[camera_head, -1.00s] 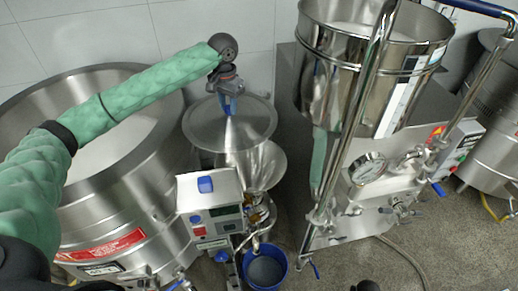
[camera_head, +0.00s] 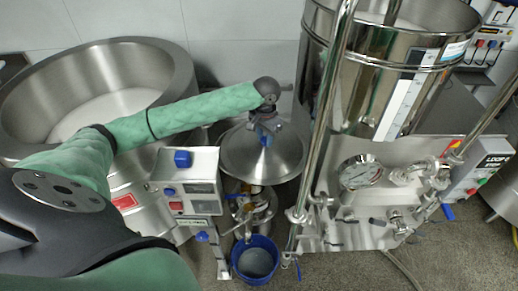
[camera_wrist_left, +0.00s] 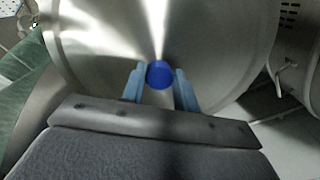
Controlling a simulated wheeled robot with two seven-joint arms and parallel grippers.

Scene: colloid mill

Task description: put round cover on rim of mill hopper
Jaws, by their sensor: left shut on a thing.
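The round cover (camera_head: 245,158) is a shiny steel disc with a blue knob (camera_head: 264,141) at its centre. My left gripper (camera_head: 265,137) is shut on that knob from above. In the left wrist view, its two blue-grey fingers (camera_wrist_left: 159,78) stand on either side of the knob (camera_wrist_left: 159,73), and the cover (camera_wrist_left: 120,40) fills most of the picture. The cover looks about level above the mill (camera_head: 246,208). It hides the mill hopper and its rim in the head view, so I cannot tell whether cover and rim touch. My right gripper is out of view.
The mill's control box (camera_head: 187,180) stands close left of the cover. A steel frame post (camera_head: 322,120) and a big steel tank (camera_head: 400,50) are close on the right. A wide steel vat (camera_head: 170,60) is at left. A blue bucket (camera_head: 256,260) stands below.

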